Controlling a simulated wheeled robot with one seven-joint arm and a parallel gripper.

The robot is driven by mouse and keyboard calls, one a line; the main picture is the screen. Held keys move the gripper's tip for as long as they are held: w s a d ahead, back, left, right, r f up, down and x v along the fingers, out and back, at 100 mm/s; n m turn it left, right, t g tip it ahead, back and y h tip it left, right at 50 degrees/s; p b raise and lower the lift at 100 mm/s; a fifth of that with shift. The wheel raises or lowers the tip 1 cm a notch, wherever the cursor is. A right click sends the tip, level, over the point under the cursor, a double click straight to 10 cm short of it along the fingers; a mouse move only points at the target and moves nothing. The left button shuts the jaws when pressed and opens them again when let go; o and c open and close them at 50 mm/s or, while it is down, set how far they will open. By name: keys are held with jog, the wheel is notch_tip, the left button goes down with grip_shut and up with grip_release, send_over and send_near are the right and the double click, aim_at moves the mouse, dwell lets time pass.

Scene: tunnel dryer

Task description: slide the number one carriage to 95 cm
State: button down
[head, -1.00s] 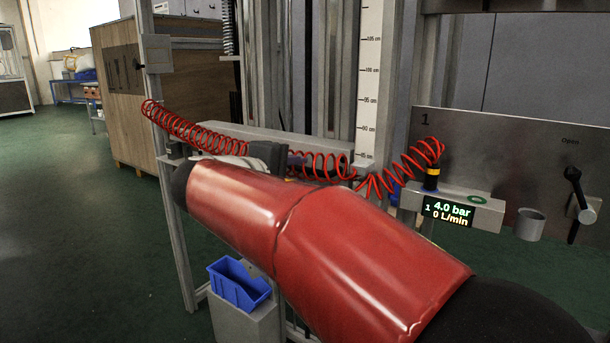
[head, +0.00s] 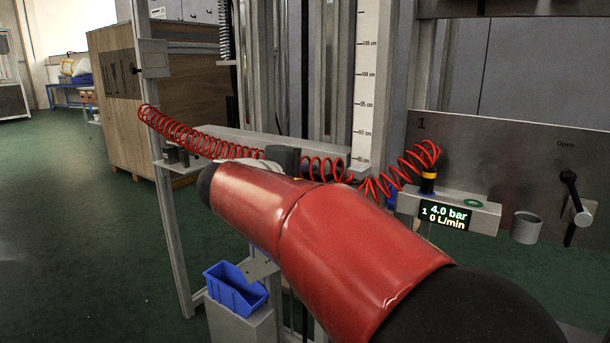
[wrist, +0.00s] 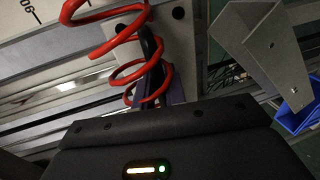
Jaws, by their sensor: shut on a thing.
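The number one carriage appears to be the grey horizontal beam (head: 235,140) in the head view, beside the upright centimetre scale (head: 367,90). Its right end is level with roughly the 85 to 90 cm marks; the exact reading cannot be told. In the wrist view my gripper (wrist: 158,92) is shut on a dark handle (wrist: 151,48) in front of a light plate (wrist: 181,52). A red coiled hose (wrist: 103,45) crosses in front of it. In the head view my red forearm hides the grip and the lower part of the carriage.
A panel marked 1 (head: 470,150) stands at the right, with a black lever (head: 571,205). A display (head: 446,213) there reads 4.0 bar, 0 L/min. A blue bin (head: 235,290) sits below the arm. The red hose (head: 180,130) spans the frame. Open floor lies left.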

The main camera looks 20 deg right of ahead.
jog(key=shift+r, duration=0.1)
notch_tip(320, 180, up, 15)
jog(key=p, duration=0.9)
jog(key=c, duration=1.5)
grip_release()
jog(key=shift+c, duration=0.2)
jog(key=v, duration=0.8)
jog(key=shift+d, duration=0.1)
